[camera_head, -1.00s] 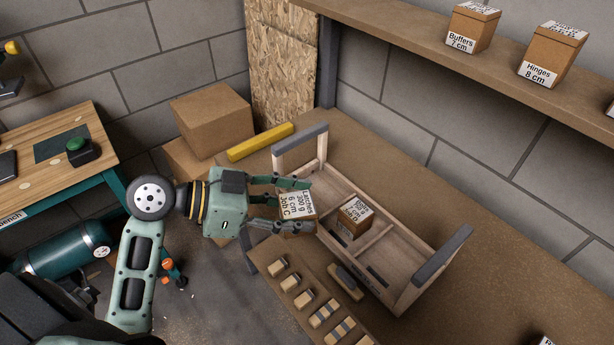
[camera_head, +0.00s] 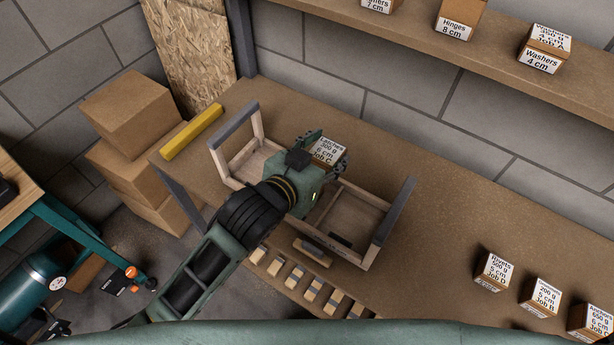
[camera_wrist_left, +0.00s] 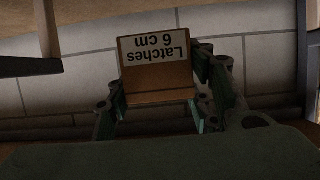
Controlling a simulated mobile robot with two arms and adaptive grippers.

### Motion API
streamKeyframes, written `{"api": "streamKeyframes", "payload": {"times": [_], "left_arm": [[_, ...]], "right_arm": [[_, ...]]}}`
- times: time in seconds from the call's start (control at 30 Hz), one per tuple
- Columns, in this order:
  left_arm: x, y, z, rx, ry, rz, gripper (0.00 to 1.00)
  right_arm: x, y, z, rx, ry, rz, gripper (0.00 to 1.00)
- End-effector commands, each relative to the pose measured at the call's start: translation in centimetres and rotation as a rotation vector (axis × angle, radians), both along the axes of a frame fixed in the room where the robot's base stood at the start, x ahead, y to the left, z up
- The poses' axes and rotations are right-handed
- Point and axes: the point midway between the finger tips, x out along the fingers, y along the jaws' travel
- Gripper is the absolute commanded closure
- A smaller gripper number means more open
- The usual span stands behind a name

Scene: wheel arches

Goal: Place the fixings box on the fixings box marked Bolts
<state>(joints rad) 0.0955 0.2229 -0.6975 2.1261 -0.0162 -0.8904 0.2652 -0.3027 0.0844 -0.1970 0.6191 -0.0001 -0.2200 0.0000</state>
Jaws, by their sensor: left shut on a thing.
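My left gripper (camera_head: 326,152) is shut on a small cardboard fixings box (camera_head: 329,149), whose top label reads Latches, with 6 cm and Job C. It also shows between the fingers in the left wrist view (camera_wrist_left: 155,70), where its label reads "Latches 6 cm" upside down. The gripper holds the box over or just beyond the wooden tote (camera_head: 355,198); its height above it I cannot tell. No label reading Bolts is legible in view. The small box inside the tote earlier is hidden behind my gripper and arm. My right gripper is not in view.
Rivets box (camera_head: 492,272) and two other labelled boxes stand on the bench at right. Hinges (camera_head: 456,22) and Washers (camera_head: 545,52) boxes sit on the shelf (camera_head: 400,32). A yellow bar (camera_head: 192,131) lies left of the tote. The bench between tote and Rivets box is clear.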

Motion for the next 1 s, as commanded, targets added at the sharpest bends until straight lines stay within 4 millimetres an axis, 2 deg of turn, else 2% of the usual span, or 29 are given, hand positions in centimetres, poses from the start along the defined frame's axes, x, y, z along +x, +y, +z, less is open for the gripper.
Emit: {"api": "streamKeyframes", "payload": {"times": [0.03, 0.2, 0.3, 0.4, 0.53, 0.8, 1.0], "left_arm": [[-0.1, -1.6, 1.3, 0.000, -0.010, 0.000, 0.88], [-1.2, -5.2, 3.0, -0.002, -0.006, 0.002, 0.88], [-1.8, -6.5, 3.5, -0.001, -0.004, -0.002, 0.88], [-2.1, -6.8, 3.5, 0.001, 0.000, -0.004, 0.88], [-1.7, -5.3, 2.5, 0.007, 0.002, -0.002, 0.88], [0.0, 0.5, -1.0, 0.008, 0.002, -0.004, 0.88], [0.9, 3.4, -2.9, 0.003, 0.002, -0.005, 0.88]], "right_arm": [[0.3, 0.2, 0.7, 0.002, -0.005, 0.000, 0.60], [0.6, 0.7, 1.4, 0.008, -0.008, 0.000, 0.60], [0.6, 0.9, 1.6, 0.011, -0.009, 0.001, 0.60], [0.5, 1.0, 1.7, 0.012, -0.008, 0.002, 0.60], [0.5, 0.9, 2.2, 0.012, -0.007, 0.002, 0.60], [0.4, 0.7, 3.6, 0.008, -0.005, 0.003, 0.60], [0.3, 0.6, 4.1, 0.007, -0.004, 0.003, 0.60]]}}
